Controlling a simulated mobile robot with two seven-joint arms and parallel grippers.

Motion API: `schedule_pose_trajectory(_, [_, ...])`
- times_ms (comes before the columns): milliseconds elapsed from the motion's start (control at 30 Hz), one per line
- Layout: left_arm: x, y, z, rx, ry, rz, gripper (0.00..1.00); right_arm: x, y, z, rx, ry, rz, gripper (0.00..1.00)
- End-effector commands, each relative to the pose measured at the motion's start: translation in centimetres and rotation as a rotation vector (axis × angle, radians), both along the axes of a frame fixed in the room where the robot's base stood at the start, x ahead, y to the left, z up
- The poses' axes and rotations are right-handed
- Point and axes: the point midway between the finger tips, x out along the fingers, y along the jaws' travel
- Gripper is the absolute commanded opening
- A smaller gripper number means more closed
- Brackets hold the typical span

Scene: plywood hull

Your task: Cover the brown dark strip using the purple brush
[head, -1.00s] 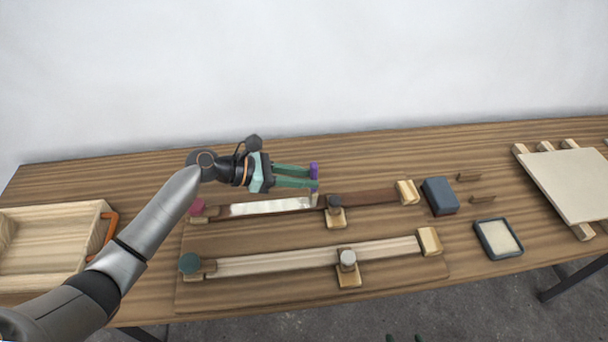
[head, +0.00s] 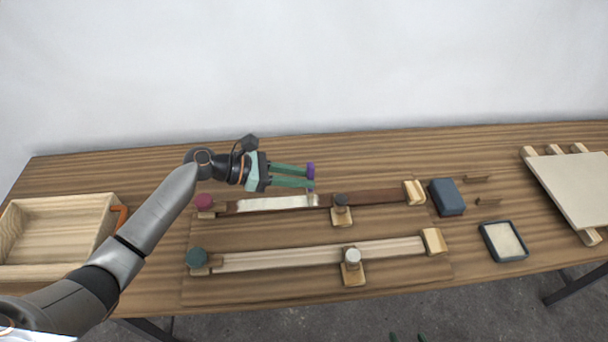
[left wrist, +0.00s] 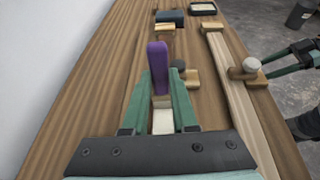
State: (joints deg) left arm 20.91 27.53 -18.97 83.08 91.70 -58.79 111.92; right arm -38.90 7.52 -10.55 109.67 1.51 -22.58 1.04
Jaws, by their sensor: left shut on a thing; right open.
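My left gripper (head: 311,177) is shut on the purple brush (head: 311,170), upright over the back edge of the dark brown strip (head: 375,197). The brush (left wrist: 157,68) also stands between the green fingers in the left wrist view. I cannot tell whether its bristles touch the strip. The strip's left part carries a whitish coat (head: 275,203) ending near the brush. To the right, around the dark-knobbed clamp (head: 341,201), the strip is bare brown. My right gripper (head: 406,337) is open, with only its green fingertips showing at the bottom edge.
A pale strip (head: 310,256) with a grey-knobbed clamp (head: 352,257) lies in front. A blue block (head: 446,197) and a shallow tray (head: 485,238) stand to the right. A wooden box (head: 105,215) is at left, a pale board (head: 575,185) at far right.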

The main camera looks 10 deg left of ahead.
Motion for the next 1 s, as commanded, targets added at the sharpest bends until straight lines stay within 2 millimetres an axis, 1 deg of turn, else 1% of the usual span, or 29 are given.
schedule_pose_trajectory(300, [-0.6, 1.5, -0.2, 0.003, 0.002, 0.0, 0.0, 0.0, 0.0, 0.0, 0.0, 0.0, 0.0, 0.67])
schedule_pose_trajectory(500, [-0.7, 1.8, -0.1, 0.002, 0.002, 0.0, 0.0, 0.0, 0.0, 0.0, 0.0, 0.0, 0.0, 0.67])
schedule_pose_trajectory(667, [-0.6, 1.4, -0.1, 0.002, 0.002, -0.001, 0.0, 0.0, 0.0, 0.0, 0.0, 0.0, 0.0, 0.67])
schedule_pose_trajectory(1000, [0.0, -0.1, -0.1, 0.001, 0.002, -0.001, 0.0, 0.0, 0.0, 0.0, 0.0, 0.0, 0.0, 0.67])
